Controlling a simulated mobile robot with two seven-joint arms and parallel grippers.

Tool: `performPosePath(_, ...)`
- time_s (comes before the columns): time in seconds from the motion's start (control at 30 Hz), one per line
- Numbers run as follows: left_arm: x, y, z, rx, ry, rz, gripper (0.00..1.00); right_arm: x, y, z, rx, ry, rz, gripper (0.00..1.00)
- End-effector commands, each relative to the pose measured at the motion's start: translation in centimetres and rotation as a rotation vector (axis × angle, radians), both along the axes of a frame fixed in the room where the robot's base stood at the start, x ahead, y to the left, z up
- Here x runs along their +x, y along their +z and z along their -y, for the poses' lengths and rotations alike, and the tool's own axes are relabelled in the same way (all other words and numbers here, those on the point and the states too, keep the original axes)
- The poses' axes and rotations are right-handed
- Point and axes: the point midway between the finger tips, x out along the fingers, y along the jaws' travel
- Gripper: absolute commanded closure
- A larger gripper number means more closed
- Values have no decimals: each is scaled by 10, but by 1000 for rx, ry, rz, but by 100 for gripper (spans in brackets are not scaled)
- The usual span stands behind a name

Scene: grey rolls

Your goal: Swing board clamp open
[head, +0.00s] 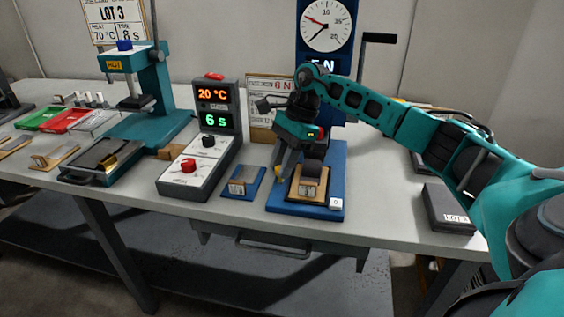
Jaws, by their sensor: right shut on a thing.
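The blue board (339,165) stands at the table's front, below the round dial gauge. A tan wooden block with a metal plate (311,187) sits on it; I take this dark and metal assembly to be the board clamp, but its parts are small and partly hidden by my gripper. My right gripper (282,173) reaches in from the right, pointing down at the left side of the block. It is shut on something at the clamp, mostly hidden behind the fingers. My left gripper is not in view.
A small blue plate with a block (242,184) lies just left of the board. The control box (208,150) reads 20 °C and 6 s. A teal press (150,95) stands further left. A dark box (449,208) lies at right. The table's front edge is close to the board.

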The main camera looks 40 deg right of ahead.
Motion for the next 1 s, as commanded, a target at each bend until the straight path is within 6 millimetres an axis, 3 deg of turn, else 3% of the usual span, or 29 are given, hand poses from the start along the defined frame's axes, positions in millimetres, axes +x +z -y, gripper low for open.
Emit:
performPosePath(0.2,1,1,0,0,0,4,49,0,1,0,0,1,1,100)
performPosePath(0.23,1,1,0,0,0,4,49,0,1,0,0,1,1,72)
performPosePath(0.47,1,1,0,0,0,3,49,0,1,0,-1,-1,0,50)
performPosePath(0.77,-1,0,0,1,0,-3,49,0,3,1,-1,-1,0,48)
performPosePath(1.0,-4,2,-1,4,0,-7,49,0,37,15,-1,-5,3,48)
